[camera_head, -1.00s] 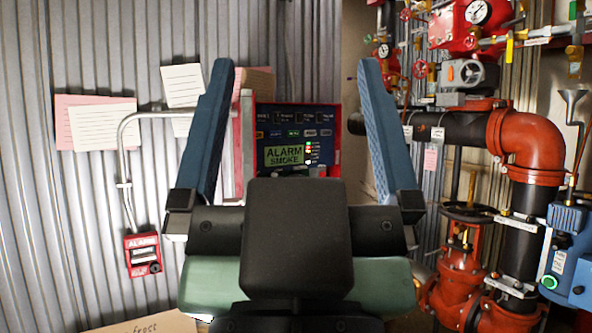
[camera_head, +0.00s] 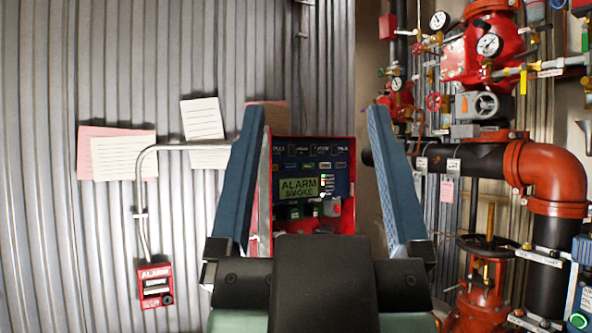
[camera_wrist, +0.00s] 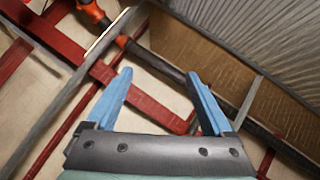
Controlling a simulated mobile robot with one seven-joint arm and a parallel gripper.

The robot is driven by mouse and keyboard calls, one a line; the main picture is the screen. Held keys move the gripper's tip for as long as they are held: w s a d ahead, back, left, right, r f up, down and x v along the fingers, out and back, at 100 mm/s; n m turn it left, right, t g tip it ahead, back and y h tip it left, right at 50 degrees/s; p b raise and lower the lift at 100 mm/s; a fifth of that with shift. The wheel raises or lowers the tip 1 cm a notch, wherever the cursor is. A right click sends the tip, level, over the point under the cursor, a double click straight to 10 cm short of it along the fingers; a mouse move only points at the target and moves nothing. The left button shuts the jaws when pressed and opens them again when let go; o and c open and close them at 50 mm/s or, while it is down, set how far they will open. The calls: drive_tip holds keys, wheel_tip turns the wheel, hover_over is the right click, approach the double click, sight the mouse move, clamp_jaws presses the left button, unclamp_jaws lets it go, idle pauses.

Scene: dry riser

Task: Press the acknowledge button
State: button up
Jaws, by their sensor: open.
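A red alarm panel (camera_head: 346,150) with a blue face hangs on the corrugated wall, framed between my gripper's fingers in the head view. Its lit green display (camera_head: 299,188) reads "ALARM SMOKE", with small indicator lights to its right. Below the display are green and whitish buttons (camera_head: 331,207), too small to tell which is the acknowledge button; my gripper hides the panel's lower part. My gripper (camera_head: 318,115) is open and empty, its blue fingers pointing up. In the wrist view my gripper (camera_wrist: 163,78) is also open, with nothing between the fingers and no panel visible.
A small red alarm box (camera_head: 155,286) is on the wall at left, below a grey conduit (camera_head: 141,190). Paper notes (camera_head: 123,158) hang above. Red valves and a large pipe elbow (camera_head: 546,180) fill the right side. The wrist view shows red pipes (camera_wrist: 150,108) and beams.

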clamp_jaws()
idle(1.4)
